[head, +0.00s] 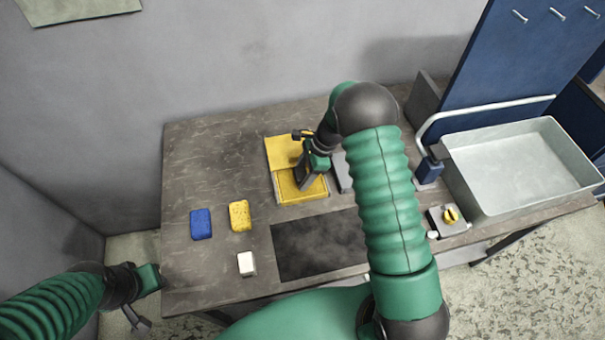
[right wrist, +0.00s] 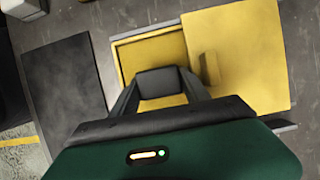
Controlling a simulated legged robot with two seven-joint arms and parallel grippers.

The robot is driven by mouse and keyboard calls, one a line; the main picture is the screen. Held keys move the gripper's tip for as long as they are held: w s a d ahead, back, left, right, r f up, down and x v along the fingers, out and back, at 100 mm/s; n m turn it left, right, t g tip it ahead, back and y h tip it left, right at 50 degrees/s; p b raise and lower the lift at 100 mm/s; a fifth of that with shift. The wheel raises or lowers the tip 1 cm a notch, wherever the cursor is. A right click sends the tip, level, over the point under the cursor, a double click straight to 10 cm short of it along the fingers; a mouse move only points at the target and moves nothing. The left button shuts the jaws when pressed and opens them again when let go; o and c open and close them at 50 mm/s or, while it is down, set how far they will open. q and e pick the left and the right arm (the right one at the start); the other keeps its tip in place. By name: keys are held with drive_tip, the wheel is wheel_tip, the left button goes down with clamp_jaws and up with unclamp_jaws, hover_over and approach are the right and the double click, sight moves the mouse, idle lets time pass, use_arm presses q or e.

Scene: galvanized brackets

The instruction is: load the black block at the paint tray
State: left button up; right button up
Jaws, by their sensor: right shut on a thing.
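The paint tray (head: 278,196) is yellow, with a recessed part at the front and a flat yellow panel behind. It also shows in the right wrist view (right wrist: 124,58). My right gripper (head: 305,182) is over the recessed part, its fingers pointing down. It is shut on the black block (right wrist: 160,82), which sits between the fingertips against the yellow recess in the right wrist view. I cannot tell whether the block touches the tray floor. My left gripper (head: 146,290) is off the table's left front corner; its jaws are unclear.
A blue block (head: 201,224), a yellow sponge-like block (head: 239,215) and a white block (head: 246,264) lie left on the table. A dark mat (head: 318,245) lies in front of the tray. A grey basin (head: 525,165) and a yellow-knobbed box (head: 449,217) are at right.

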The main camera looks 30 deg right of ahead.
sight(297, 174)
drive_tip(key=shift+a+r, duration=0.1)
drive_tip(key=shift+a, duration=0.2)
drive_tip(key=shift+r+p, duration=0.85)
drive_tip(key=shift+p, duration=0.05)
drive_tip(key=r+p, duration=0.2)
drive_tip(key=r, duration=0.1)
drive_tip(key=shift+d+r+p, duration=0.1)
drive_tip(key=shift+d+p, duration=0.1)
drive_tip(key=shift+p, duration=0.15)
wheel_tip(297, 174, up, 2)
drive_tip(key=shift+a+p, duration=0.1)
drive_tip(key=shift+p, duration=0.75)
